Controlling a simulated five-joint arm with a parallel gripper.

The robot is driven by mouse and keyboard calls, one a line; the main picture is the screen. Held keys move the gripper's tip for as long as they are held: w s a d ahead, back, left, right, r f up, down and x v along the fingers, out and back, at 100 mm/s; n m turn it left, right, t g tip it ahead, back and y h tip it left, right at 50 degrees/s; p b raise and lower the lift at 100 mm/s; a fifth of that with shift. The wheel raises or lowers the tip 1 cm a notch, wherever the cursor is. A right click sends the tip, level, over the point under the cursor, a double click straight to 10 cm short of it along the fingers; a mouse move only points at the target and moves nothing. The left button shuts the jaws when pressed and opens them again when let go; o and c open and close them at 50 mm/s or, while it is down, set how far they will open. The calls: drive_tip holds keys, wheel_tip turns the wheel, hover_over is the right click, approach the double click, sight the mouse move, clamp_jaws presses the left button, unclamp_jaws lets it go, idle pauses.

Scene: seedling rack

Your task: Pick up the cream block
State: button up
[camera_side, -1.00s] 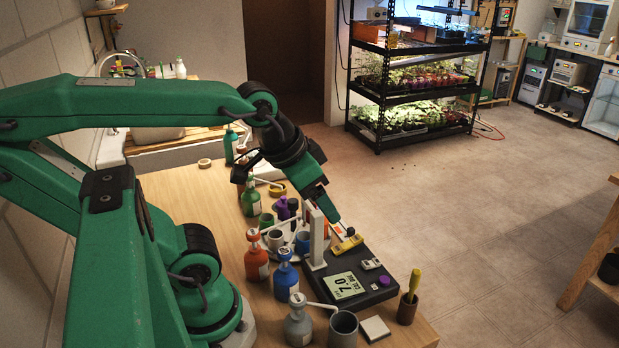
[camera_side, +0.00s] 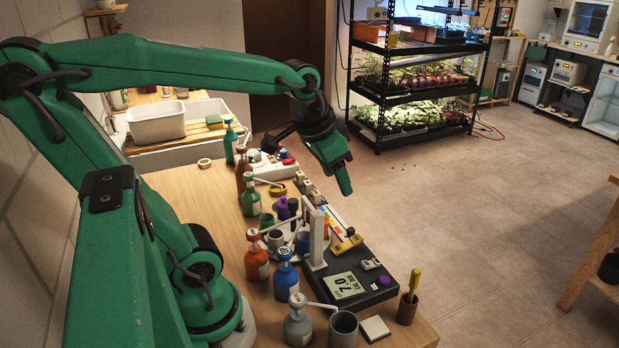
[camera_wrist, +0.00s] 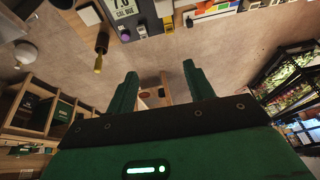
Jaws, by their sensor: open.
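A flat, pale cream square block (camera_side: 375,328) lies on the wooden table at its near end, beside the grey cup and the brown pot. In the wrist view, what looks like the same block (camera_wrist: 89,14) shows at the top left. My gripper (camera_side: 345,188) is in the air above the far right edge of the table, well away from the block. In the wrist view, my gripper's two green fingers (camera_wrist: 160,69) are apart, with nothing between them.
A black device with a display (camera_side: 348,285) sits between several pump bottles and the table's right edge. A brown pot with a yellow-handled tool (camera_side: 407,309) and a grey cup (camera_side: 343,330) flank the block. Open floor (camera_side: 490,240) lies right of the table.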

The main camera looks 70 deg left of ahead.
drive_tip(key=w+a+f+g, duration=0.1)
drive_tip(key=w+a, duration=0.4)
drive_tip(key=a, duration=0.1)
drive_tip(key=g, duration=0.3)
hover_over(316, 192)
drive_tip(key=shift+h, duration=0.3)
drive_tip(key=f, duration=1.5)
drive_tip(key=shift+w+d, duration=0.1)
drive_tip(key=shift+d, duration=0.2)
drive_tip(key=shift+a+f, duration=0.35)
drive_tip(key=shift+f, duration=1.35)
drive_tip(key=shift+f, duration=0.1)
drive_tip(key=shift+d+f, duration=0.1)
drive_tip(key=shift+f, duration=2.4)
